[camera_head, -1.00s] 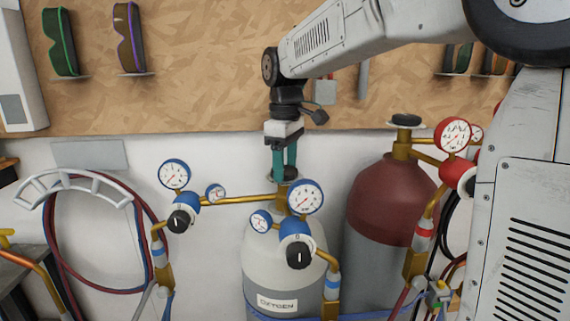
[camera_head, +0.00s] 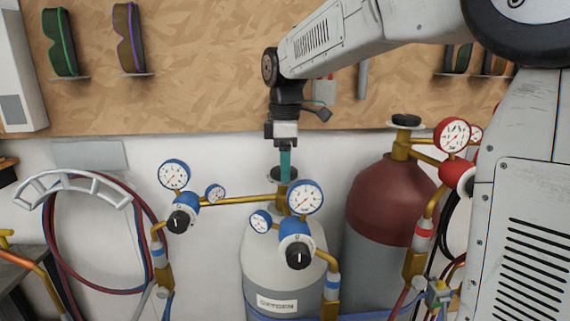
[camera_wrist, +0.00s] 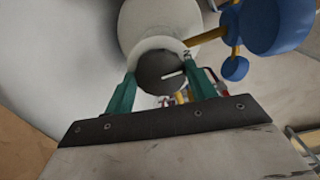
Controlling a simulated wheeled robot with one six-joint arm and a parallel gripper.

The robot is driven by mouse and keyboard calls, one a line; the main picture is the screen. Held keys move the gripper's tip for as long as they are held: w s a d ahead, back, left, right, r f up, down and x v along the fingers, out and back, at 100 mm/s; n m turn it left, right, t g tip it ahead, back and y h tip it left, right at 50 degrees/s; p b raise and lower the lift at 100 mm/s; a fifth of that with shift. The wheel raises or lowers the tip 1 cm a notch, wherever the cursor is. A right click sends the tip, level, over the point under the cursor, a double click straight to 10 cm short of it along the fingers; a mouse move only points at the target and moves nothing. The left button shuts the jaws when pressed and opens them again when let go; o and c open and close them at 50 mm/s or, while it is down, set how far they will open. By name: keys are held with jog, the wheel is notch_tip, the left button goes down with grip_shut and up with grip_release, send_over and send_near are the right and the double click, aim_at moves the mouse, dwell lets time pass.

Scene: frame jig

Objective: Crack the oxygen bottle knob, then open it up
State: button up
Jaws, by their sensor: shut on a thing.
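The oxygen bottle (camera_head: 262,268) is a pale cylinder labelled OXYGEN, low in the middle of the head view. Its dark round knob (camera_wrist: 160,71) sits on top, with a light mark on its face in the wrist view; it also shows in the head view (camera_head: 296,173), partly hidden by my fingers. My gripper (camera_head: 285,168) points straight down onto the knob from above. In the wrist view its two teal fingers (camera_wrist: 163,84) stand on either side of the knob and are shut on it.
Blue-rimmed gauges (camera_head: 305,197) with black-knobbed regulators (camera_head: 298,252) stand close in front of the bottle. A brass pipe (camera_head: 240,199) runs left to another gauge (camera_head: 174,175). A maroon-topped bottle (camera_head: 392,205) with red gauges (camera_head: 453,135) stands close on the right.

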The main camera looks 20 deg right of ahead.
jog(key=shift+r, duration=0.1)
jog(key=o, duration=1)
notch_tip(320, 180, up, 8)
jog(key=shift+f, duration=0.15)
jog(key=s+f+m, duration=0.4)
jog(key=s+f, duration=0.1)
jog(key=s, duration=0.5)
jog(key=s+d+f+m+t, duration=0.1)
jog(key=s+f+m, duration=0.4)
jog(key=s, duration=0.5)
jog(key=s+d+f+m, duration=0.1)
jog(key=s+f+m, duration=0.3)
jog(key=s, duration=0.6)
jog(key=shift+d+f+m, duration=0.15)
jog(key=shift+f+m, duration=0.15)
jog(key=shift+f, duration=0.4)
